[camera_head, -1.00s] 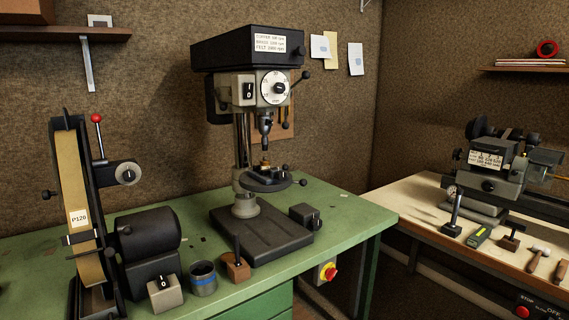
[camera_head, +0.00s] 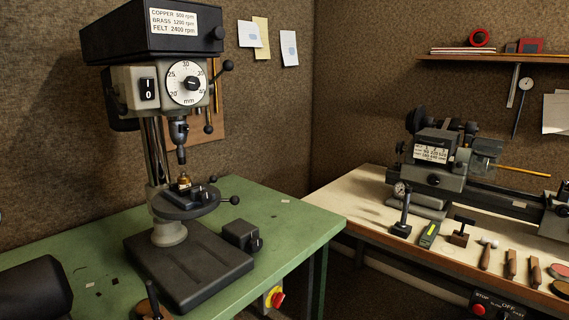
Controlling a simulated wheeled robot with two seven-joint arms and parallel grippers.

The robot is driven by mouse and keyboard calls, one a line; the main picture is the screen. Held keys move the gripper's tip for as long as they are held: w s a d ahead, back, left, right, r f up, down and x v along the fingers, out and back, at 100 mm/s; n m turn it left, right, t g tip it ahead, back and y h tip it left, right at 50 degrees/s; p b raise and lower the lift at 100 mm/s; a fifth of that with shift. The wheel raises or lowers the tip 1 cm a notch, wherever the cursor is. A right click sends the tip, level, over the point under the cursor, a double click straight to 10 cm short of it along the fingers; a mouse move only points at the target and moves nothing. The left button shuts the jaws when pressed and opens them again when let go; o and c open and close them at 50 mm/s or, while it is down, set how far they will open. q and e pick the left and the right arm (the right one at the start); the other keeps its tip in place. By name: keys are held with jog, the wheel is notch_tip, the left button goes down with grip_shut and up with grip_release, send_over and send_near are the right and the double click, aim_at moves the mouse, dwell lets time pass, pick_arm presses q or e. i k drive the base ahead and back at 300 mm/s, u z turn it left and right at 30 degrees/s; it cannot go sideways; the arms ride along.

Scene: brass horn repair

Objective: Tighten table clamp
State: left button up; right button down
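The drill press (camera_head: 160,85) stands on the green bench at the left. Its round table (camera_head: 187,207) is on the column below the chuck (camera_head: 180,135). A small dark vise (camera_head: 193,192) with a brass part (camera_head: 184,180) sits on that table. A lever with a black ball knob (camera_head: 228,201) sticks out to the right of the table; I cannot tell whether it is the table clamp or whether it is tight. Neither of my grippers is in view.
The green bench (camera_head: 290,222) has bare room right of the press base. A small black box (camera_head: 241,235) sits beside the base. A red and yellow switch (camera_head: 274,298) is on the bench front. A lathe (camera_head: 440,165) and hand tools occupy the pale bench at right.

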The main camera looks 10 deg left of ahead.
aim_at(212, 179)
jog(key=z, duration=0.2)
jog(key=i, duration=1)
jog(key=u, duration=1.05)
jog(key=i, duration=0.6)
jog(key=u, duration=0.65)
